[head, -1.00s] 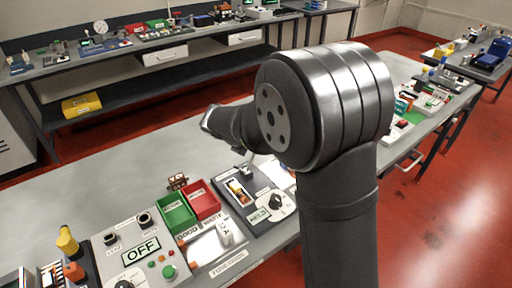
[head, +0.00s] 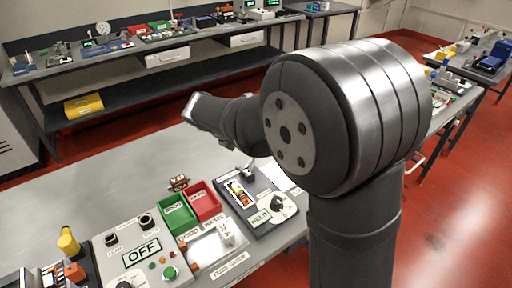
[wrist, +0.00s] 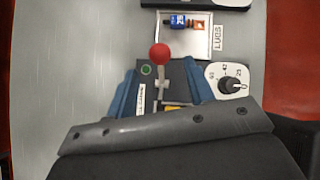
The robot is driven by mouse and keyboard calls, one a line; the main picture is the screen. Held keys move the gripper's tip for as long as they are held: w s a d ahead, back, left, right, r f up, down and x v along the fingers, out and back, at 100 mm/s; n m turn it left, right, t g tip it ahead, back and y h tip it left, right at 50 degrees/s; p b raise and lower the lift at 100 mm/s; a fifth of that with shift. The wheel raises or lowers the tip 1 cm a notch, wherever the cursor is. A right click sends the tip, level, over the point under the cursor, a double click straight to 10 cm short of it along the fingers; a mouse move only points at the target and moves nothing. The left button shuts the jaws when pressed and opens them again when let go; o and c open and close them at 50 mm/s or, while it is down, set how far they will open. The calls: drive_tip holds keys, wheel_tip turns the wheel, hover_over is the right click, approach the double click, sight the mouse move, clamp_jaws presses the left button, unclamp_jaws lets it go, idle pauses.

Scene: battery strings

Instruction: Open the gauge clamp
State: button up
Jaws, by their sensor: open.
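In the wrist view, a lever with a red ball knob (wrist: 160,53) stands on a dark block (wrist: 178,76) with a green light and a vertical label too small to read. It looks like the gauge clamp; its lower part, with a metal piece and a bit of yellow, is partly hidden. My gripper (wrist: 160,70) is open, its blue fingers on either side of the block and lever. No contact can be made out, and nothing is held. In the head view my gripper is hidden by my arm.
Beside the block is a white dial (wrist: 231,85) with numbers. Beyond lies a tray (wrist: 198,46) marked LUGS with a small part in it. In the head view, a green bin (head: 179,215) and red bin (head: 204,200) stand on the bench (head: 90,205); its left rear area is clear.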

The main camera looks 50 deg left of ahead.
drive_tip(key=v, duration=1)
drive_tip(key=shift+s+r, duration=0.15)
drive_tip(key=shift+r, duration=0.1)
drive_tip(key=x, duration=1.7)
drive_tip(key=shift+f, duration=0.2)
